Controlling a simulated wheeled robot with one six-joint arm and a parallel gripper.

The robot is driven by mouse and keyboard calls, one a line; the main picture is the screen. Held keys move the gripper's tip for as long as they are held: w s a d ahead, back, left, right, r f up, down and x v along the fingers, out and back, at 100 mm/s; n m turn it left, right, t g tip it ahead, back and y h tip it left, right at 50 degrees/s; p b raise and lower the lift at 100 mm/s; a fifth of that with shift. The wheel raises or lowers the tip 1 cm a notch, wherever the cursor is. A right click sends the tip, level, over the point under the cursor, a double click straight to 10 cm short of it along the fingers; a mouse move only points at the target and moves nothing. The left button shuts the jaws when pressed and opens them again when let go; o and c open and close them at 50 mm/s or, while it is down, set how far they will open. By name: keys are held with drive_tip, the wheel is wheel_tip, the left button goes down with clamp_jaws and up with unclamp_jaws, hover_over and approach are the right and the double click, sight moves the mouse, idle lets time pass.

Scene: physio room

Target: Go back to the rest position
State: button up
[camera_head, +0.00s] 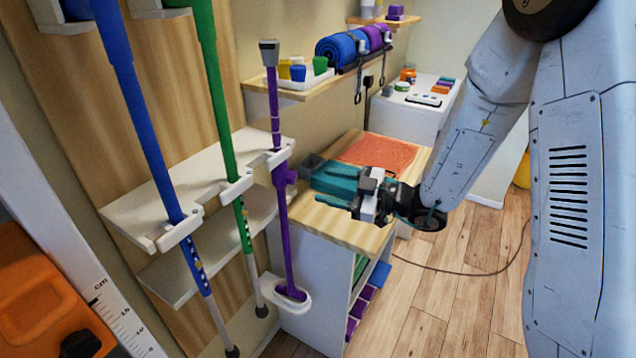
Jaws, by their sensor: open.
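My gripper (358,205) is at the end of my arm, which reaches in from the right. Its jaws point left, above the front part of a wooden-topped cabinet (335,226). The gripper is open and I see nothing held between its fingers. Behind it on the cabinet top lies a teal object (333,178), partly hidden by the gripper. I cannot tell whether the gripper touches it.
Blue (140,125), green (219,110) and purple (276,150) poles stand in a white rack (160,208) at left. A shelf (288,97) holds rolled mats (340,48). A cable (455,270) lies on otherwise clear floor (440,315).

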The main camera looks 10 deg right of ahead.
drive_tip(key=shift+d, duration=0.15)
drive_tip(key=s+r+n+g+h, duration=0.15)
drive_tip(key=s+n+g, duration=0.55)
drive_tip(key=n, duration=0.8)
drive_tip(key=s+n+g+h, duration=0.2)
drive_tip(key=s+n+g, duration=0.2)
drive_tip(key=s+n, duration=0.9)
drive_tip(key=s+d+r+n+t+h, duration=0.2)
drive_tip(key=s+d+r+n+h, duration=0.3)
drive_tip(key=n, duration=0.8)
drive_tip(key=s+d+r+n+t+h, duration=0.2)
drive_tip(key=s+d+r+n+h, duration=0.3)
drive_tip(key=d+n, duration=0.5)
drive_tip(key=shift+s+d+n+h, duration=0.15)
drive_tip(key=shift+d+n+h, duration=0.2)
drive_tip(key=shift+n+h, duration=1.2)
